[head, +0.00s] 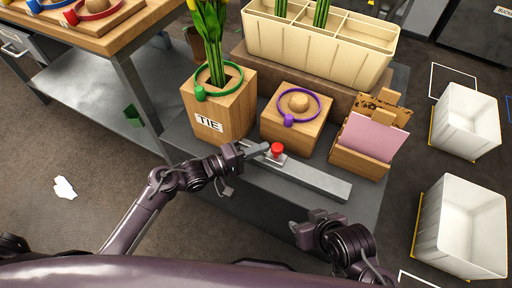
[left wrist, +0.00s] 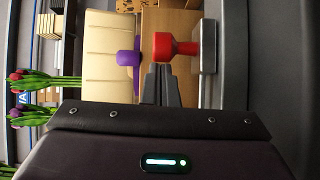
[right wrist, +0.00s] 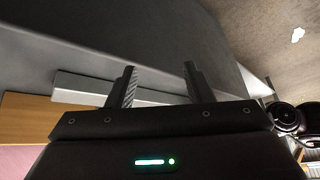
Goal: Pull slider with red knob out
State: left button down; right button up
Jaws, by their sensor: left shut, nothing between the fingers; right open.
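The red knob (head: 277,149) stands on the slider, whose light grey rail (head: 310,178) lies along the front of the grey bench. My left gripper (head: 265,147) is shut and empty, with its fingertips just left of the knob in the head view. In the left wrist view the red knob (left wrist: 176,46) is just beyond the tips of the closed fingers (left wrist: 160,72); I cannot tell whether they touch. My right gripper (head: 305,222) is open and empty in front of the bench's front edge. The right wrist view shows its spread fingers (right wrist: 158,85) with nothing between them.
Behind the rail stand a wooden TIE block (head: 232,117) with tulips, a wooden block with a purple ring (head: 296,134), and a card holder (head: 357,161). A cream divided bin (head: 320,48) is at the back. White bins (head: 462,225) stand at the right.

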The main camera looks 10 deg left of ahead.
pick_arm(q)
jog(key=shift+d, duration=0.1)
pick_arm(e)
jog(key=shift+r, duration=0.1)
